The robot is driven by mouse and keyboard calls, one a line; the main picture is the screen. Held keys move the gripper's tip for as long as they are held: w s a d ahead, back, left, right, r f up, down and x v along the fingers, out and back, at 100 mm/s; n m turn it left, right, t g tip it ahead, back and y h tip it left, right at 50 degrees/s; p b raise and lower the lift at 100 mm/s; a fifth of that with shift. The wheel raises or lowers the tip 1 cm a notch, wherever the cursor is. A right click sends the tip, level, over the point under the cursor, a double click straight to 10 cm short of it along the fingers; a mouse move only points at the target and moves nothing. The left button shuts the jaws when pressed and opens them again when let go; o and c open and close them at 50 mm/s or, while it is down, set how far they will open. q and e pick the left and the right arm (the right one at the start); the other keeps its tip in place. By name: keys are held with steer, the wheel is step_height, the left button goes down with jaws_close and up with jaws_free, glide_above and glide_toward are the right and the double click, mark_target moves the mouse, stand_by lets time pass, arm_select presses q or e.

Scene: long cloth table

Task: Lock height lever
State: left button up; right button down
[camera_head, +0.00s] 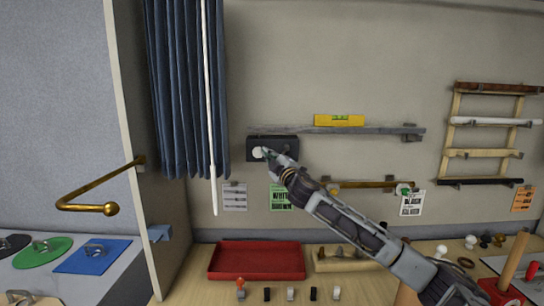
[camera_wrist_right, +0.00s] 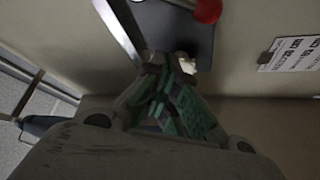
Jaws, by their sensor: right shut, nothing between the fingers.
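A dark box (camera_head: 287,145) is mounted on the wall, just under a grey rail, with a round white knob (camera_head: 259,153) at its left. My right gripper (camera_head: 270,156) is at the front of this box, close beside the knob; touching or apart I cannot tell. In the right wrist view, the fingers of my right gripper (camera_wrist_right: 175,108), with green pads, are shut and empty. Beyond them are a dark plate (camera_wrist_right: 170,38), a red knob (camera_wrist_right: 208,9) and a small pale piece (camera_wrist_right: 187,63) near the fingertips. No part is clearly recognisable as the height lever. My left gripper is not in view.
A grey rail (camera_head: 390,132) with a yellow spirit level (camera_head: 338,120) runs above the box. A blue curtain (camera_head: 187,80) and a white rod (camera_head: 209,100) hang at left. A red tray (camera_head: 257,261) and several small switches are on the table below. A brass hook (camera_head: 95,187) sticks out left.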

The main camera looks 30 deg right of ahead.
steer(key=shift+w+d+f+p, duration=0.15)
steer(key=shift+d+f, duration=0.1)
steer(key=shift+d, duration=0.35)
steer(key=shift+w+d+f+p, duration=0.1)
steer(key=shift+d+f, duration=0.15)
steer(key=shift+d, duration=0.3)
steer(key=shift+w+d+f+p, duration=0.15)
steer(key=shift+d+f, duration=0.1)
steer(key=shift+d, duration=0.35)
steer(key=shift+s+d+f, duration=0.1)
steer(key=shift+f, duration=0.2)
stand_by(0.4)
steer(key=shift+s+d+f, duration=0.1)
steer(key=shift+d+f, duration=0.05)
steer(key=shift+s+d+n+g+y+p, duration=0.15)
steer(key=shift+n+g+y+p, duration=0.25)
steer(key=shift+n, duration=0.3)
steer(key=shift+f, duration=0.2)
steer(key=shift+s+d+f, duration=0.15)
steer(key=shift+d+f, duration=0.1)
steer(key=shift+d, duration=0.1)
stand_by(0.4)
stand_by(0.3)
